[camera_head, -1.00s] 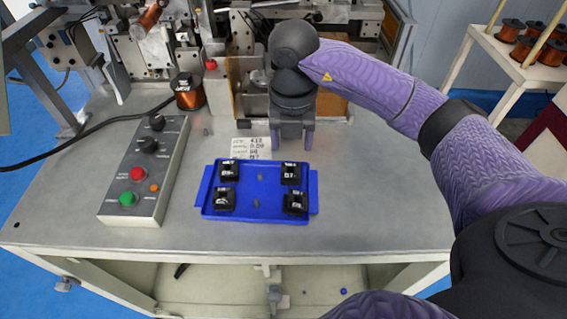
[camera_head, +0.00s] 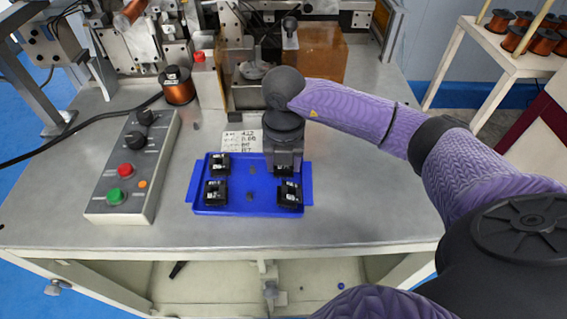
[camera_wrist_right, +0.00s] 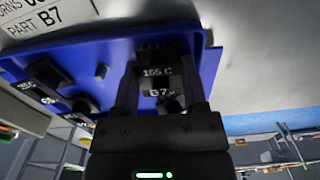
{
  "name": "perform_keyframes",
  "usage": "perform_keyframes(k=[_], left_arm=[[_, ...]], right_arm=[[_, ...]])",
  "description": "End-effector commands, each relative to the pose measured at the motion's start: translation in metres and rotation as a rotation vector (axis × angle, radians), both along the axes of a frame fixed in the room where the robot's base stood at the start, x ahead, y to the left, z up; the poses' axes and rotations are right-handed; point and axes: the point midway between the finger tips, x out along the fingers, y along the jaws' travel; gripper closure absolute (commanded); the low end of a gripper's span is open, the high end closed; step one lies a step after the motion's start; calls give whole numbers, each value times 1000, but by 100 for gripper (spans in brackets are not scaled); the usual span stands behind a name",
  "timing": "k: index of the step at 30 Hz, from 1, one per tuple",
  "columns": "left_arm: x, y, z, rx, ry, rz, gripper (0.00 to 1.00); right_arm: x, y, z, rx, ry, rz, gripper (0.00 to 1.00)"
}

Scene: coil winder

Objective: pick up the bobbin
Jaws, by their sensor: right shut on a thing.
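A blue tray (camera_head: 250,209) lies on the grey bench with black labelled bobbins in it. Three show clearly: far left (camera_head: 219,164), near left (camera_head: 215,192) and near right (camera_head: 289,194). My right gripper (camera_head: 284,167) points down at the tray's far right corner and hides the bobbin there in the head view. The right wrist view shows this black bobbin (camera_wrist_right: 158,80), marked "155 C" and "B7", between the two fingers, which are shut on it. I cannot tell whether it is off the tray floor. My left gripper is not in view.
A control box (camera_head: 137,167) with buttons stands left of the tray. A copper wire spool (camera_head: 178,86) and the winder stand behind. A paper label (camera_head: 242,140) lies behind the tray. The bench right of the tray is clear.

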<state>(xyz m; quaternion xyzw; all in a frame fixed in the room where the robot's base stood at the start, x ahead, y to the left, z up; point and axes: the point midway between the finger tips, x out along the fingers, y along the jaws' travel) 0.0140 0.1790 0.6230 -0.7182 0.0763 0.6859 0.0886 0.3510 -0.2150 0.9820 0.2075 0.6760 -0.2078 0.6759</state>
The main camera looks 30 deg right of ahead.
Motion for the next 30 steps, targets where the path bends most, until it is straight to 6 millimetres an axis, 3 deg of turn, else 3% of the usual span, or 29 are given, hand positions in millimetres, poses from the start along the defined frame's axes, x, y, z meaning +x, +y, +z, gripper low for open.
perform_keyframes(k=[8, 15, 19, 30], left_arm=[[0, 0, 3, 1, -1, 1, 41], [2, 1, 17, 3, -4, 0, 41], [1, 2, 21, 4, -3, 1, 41], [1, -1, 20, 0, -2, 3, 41]], right_arm=[[1, 0, 8, 1, -3, 0, 100], [1, 0, 72, 1, -6, -1, 100], [1, 0, 94, 0, -4, 0, 100], [0, 0, 100, 0, 0, 0, 100]])
